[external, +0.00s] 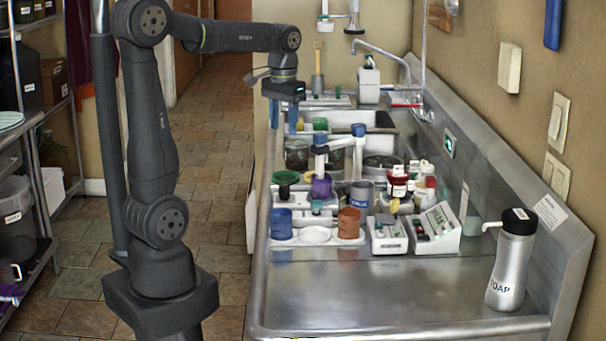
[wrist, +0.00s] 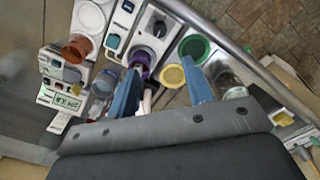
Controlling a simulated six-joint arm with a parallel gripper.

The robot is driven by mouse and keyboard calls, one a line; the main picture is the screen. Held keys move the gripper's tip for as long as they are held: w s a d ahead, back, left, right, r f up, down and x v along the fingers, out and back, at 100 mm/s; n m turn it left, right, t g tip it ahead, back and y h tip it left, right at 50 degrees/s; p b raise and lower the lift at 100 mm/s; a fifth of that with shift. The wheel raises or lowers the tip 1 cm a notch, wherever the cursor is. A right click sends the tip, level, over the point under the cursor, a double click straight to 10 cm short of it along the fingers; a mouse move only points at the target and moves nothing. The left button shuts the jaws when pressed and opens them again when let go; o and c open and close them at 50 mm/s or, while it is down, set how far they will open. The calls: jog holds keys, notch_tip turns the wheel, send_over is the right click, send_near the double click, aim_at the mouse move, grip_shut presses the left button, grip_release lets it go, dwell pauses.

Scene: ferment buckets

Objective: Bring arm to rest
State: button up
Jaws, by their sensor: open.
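My arm stands at the left of the steel sink counter, its upper links raised and reaching over the counter's far left side. My gripper (external: 285,115) hangs with its blue fingers pointing down, above the sink area. In the wrist view my gripper (wrist: 161,88) shows two blue fingers spread apart with nothing held between them. A yellow-topped round container (wrist: 172,76) and a purple piece (wrist: 141,62) appear between and beyond the fingers. I cannot tell the exact height of the fingers above these things.
On the steel counter (external: 400,290) stand a blue cup (external: 281,224), an orange-brown cup (external: 349,223), a white dish (external: 315,235) and small labelled boxes (external: 388,237). A soap bottle (external: 508,265) stands at the front right. A faucet (external: 375,48) rises behind. The front counter is clear.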

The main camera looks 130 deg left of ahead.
aim_at(284, 184)
jog(key=shift+f, duration=0.1)
dwell(0.4)
notch_tip(284, 184, down, 17)
jog(key=shift+f, duration=0.15)
dwell(0.5)
jog(key=shift+f, duration=0.15)
jog(key=shift+m, duration=0.4)
jog(key=m, duration=0.4)
jog(key=shift+r+m, duration=0.2)
jog(key=shift+m, duration=0.1)
jog(key=m, duration=0.6)
jog(key=shift+m, duration=0.3)
jog(key=shift+r, duration=0.9)
dwell(0.7)
